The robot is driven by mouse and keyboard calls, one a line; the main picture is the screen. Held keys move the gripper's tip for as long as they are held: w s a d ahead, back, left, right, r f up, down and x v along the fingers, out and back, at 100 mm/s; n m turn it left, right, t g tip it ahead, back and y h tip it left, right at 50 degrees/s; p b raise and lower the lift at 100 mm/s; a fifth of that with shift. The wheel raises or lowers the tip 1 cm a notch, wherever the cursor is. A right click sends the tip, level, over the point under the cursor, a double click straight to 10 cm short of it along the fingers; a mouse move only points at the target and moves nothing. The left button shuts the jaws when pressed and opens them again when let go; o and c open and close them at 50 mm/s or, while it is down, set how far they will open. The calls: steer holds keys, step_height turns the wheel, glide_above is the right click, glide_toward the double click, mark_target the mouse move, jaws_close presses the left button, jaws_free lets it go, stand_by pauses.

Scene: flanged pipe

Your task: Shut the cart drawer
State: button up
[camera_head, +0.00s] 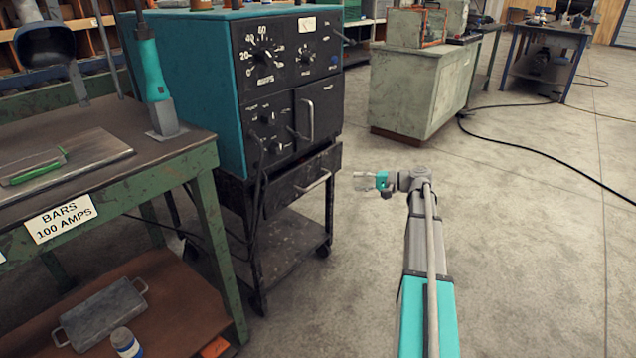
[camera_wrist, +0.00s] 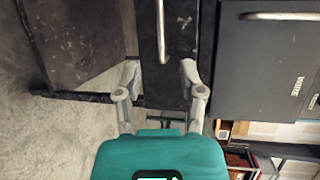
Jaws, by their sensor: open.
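The cart drawer (camera_head: 291,192) is a dark front with a pale bar handle (camera_head: 314,183), set in the black cart (camera_head: 283,246) below the teal welding machine. It appears to stand partly out from the cart; how far is hard to tell. In the wrist view the drawer front (camera_wrist: 180,66) fills the top middle, its handle (camera_wrist: 161,32) running up the picture. My gripper (camera_head: 362,181) is open and empty to the right of the drawer, pointing at it. In the wrist view its fingertips (camera_wrist: 160,74) are spread, with the drawer front ahead between them.
The teal welding machine (camera_head: 200,75) sits on the cart, with cables hanging at its front. A green workbench (camera_head: 160,169) stands close on the left. A grey-green cabinet (camera_head: 412,95) stands behind. The concrete floor around my arm is clear; a black hose (camera_head: 540,160) lies at right.

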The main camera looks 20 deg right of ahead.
mark_target(318, 182)
steer(key=shift+a, duration=0.1)
steer(key=shift+b+x, duration=1.25)
steer(key=shift+x, duration=5.6)
steer(key=shift+r, duration=0.1)
jaws_close()
